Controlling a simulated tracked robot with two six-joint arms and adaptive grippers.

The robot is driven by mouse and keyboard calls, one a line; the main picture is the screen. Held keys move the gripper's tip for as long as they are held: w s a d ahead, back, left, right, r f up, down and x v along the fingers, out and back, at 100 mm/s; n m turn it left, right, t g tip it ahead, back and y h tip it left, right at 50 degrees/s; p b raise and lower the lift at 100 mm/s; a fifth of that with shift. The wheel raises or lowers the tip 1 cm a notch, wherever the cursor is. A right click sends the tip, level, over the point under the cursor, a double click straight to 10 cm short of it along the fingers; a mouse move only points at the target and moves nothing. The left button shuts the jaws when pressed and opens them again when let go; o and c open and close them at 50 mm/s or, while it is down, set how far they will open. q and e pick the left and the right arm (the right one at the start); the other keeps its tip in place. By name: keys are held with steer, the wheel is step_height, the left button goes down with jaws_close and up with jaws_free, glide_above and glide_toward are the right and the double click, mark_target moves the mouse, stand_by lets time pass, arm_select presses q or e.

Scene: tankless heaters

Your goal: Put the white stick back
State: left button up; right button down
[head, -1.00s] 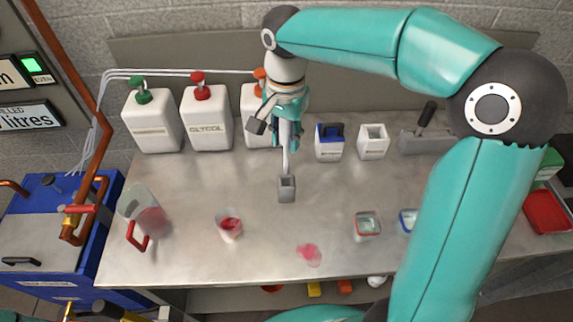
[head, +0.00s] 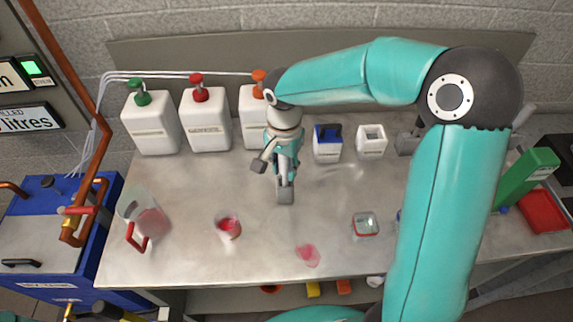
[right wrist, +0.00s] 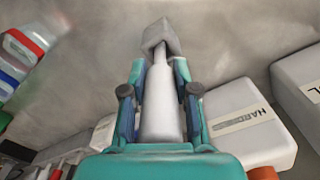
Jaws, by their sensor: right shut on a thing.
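The white stick shows in the right wrist view (right wrist: 160,105), thick near my fingers and thinner toward its far end. My right gripper (head: 285,165) is shut on its thick part; both fingers flank it in the right wrist view (right wrist: 158,95). The small grey holder (head: 285,196) stands on the bench directly below the gripper. The stick's thin end reaches the holder, which also shows in the right wrist view (right wrist: 161,39). How deep the end sits inside is hidden. My left gripper is not in view.
White pump jugs (head: 205,125) stand along the back wall. A blue-topped white box (head: 328,145) and a white open box (head: 371,141) stand right of the gripper. A clear jug (head: 145,215) and a cup with red liquid (head: 228,225) stand at left. A pink spill (head: 307,255) lies in front.

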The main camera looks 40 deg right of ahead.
steer(key=shift+f, duration=0.2)
steer(key=c, duration=0.9)
jaws_free()
steer(key=shift+r, duration=0.1)
steer(key=shift+r, duration=0.1)
step_height(320, 180, up, 12)
